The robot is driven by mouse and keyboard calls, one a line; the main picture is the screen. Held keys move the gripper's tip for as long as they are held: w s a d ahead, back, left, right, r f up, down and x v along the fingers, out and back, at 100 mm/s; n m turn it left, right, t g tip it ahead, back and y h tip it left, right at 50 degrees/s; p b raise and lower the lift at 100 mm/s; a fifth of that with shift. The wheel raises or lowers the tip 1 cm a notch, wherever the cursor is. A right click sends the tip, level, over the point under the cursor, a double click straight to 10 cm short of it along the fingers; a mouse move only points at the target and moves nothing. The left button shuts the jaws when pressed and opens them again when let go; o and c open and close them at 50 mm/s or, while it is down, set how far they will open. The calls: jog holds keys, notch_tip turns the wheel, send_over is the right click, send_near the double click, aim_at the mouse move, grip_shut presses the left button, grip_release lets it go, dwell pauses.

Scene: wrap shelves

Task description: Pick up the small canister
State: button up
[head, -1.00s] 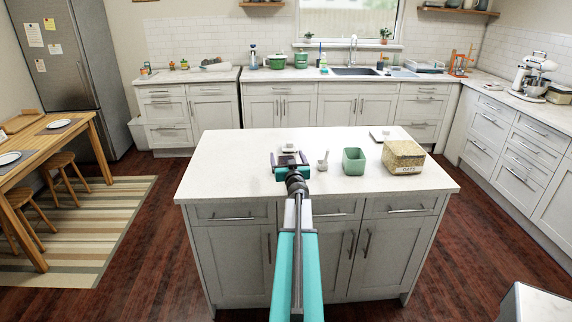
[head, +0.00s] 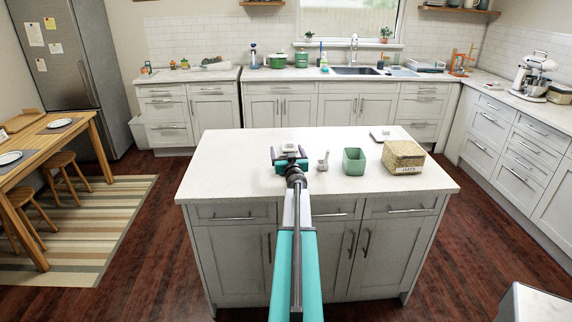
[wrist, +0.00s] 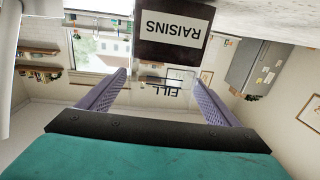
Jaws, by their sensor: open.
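The small canister (wrist: 172,35) is clear, with dark contents, a white RAISINS label and the word FILL printed on its clear part. It appears upside down in the wrist view, standing on the island top. In the head view its pale top (head: 290,147) shows just beyond my gripper (head: 289,155), which hides most of it. My gripper (wrist: 160,80) is open, its two purple fingers pointing at the canister's clear part. I cannot tell whether the fingertips are beside it or short of it. Nothing is held.
On the island top (head: 235,170), a small white mortar-like item (head: 323,163), a green open container (head: 354,162) and an OATS box (head: 403,157) stand to the right. A flat pale item (head: 381,134) lies behind them. The island's left side is clear.

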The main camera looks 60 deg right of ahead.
dwell(0.3)
jog(key=c, duration=1.8)
jog(key=shift+r+p, duration=0.35)
jog(key=shift+r, duration=0.5)
jog(key=s+a+r, duration=0.1)
jog(key=s+a, duration=0.2)
jog(key=s, duration=0.1)
jog(key=s+a+r+p, duration=0.1)
jog(key=s+a, duration=0.2)
jog(key=s, duration=0.1)
jog(key=s+a+r, duration=0.1)
jog(key=s+a, duration=0.2)
jog(key=s, duration=0.1)
jog(key=shift+s+a+r, duration=0.15)
jog(key=shift+s+a, duration=0.2)
jog(key=shift+s, duration=0.05)
jog(key=shift+w, duration=0.15)
